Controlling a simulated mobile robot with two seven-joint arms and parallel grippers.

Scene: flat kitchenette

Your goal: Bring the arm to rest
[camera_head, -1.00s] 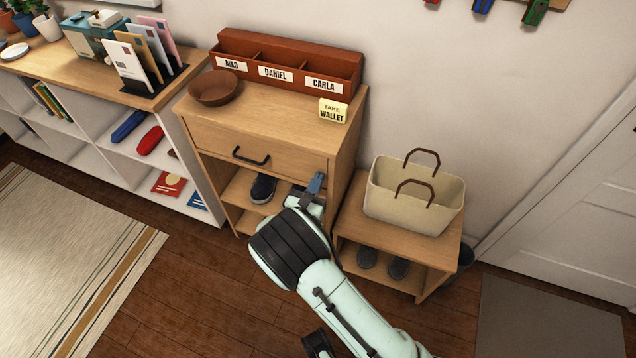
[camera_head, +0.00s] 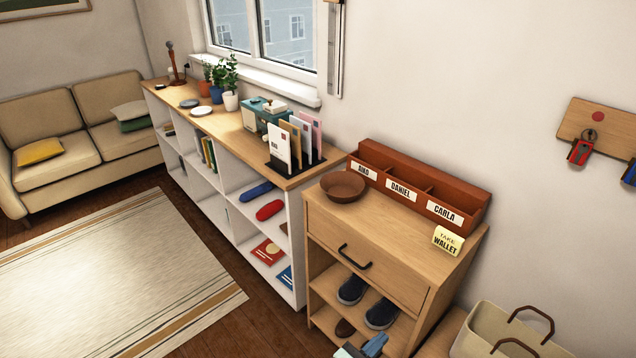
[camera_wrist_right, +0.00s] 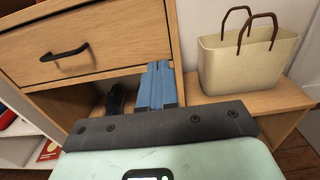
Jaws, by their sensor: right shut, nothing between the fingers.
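My right gripper (camera_head: 372,347) just shows at the bottom edge of the head view, in front of the small wooden cabinet (camera_head: 385,262). Most of my right arm is out of the picture. In the right wrist view the blue fingers of my right gripper (camera_wrist_right: 156,84) lie side by side, shut and empty, in front of the cabinet's open shelf and below its shut drawer (camera_wrist_right: 85,45). I cannot tell the exact gap to the cabinet. My left gripper is not in view.
A cream tote bag (camera_wrist_right: 245,62) stands on the low bench right of the cabinet. Dark shoes (camera_head: 352,289) sit on the cabinet's shelf. A brown bowl (camera_head: 343,186), a labelled red organizer (camera_head: 412,197) and a yellow note (camera_head: 448,240) are on top. The rug (camera_head: 120,275) area is clear.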

